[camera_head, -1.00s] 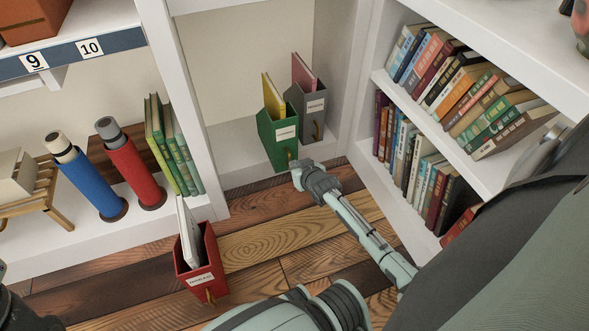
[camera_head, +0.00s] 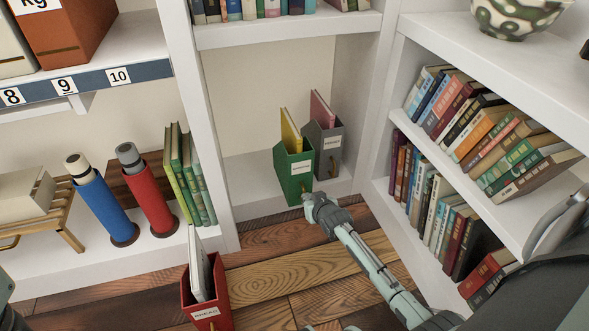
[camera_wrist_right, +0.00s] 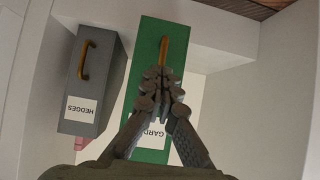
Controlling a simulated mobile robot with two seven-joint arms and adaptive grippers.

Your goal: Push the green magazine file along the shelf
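The green magazine file (camera_head: 295,178) stands upright on the low shelf of the middle bay, at its front edge, with a yellow book in it. A grey file (camera_head: 328,155) stands close on its right. My right gripper (camera_head: 308,200) is at the lower front of the green file. In the right wrist view the right gripper (camera_wrist_right: 160,78) is shut, its fingertips over the front of the green file (camera_wrist_right: 150,48), just by the wooden pull (camera_wrist_right: 164,48). Whether they touch it I cannot tell. My left gripper is out of view.
A red file (camera_head: 207,300) with a white book stands at the front, lower left. Green books (camera_head: 190,175) and red (camera_head: 147,195) and blue (camera_head: 104,205) rolls stand left of the bay's divider. A bookcase (camera_head: 411,120) closes the right side. The shelf left of the green file is clear.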

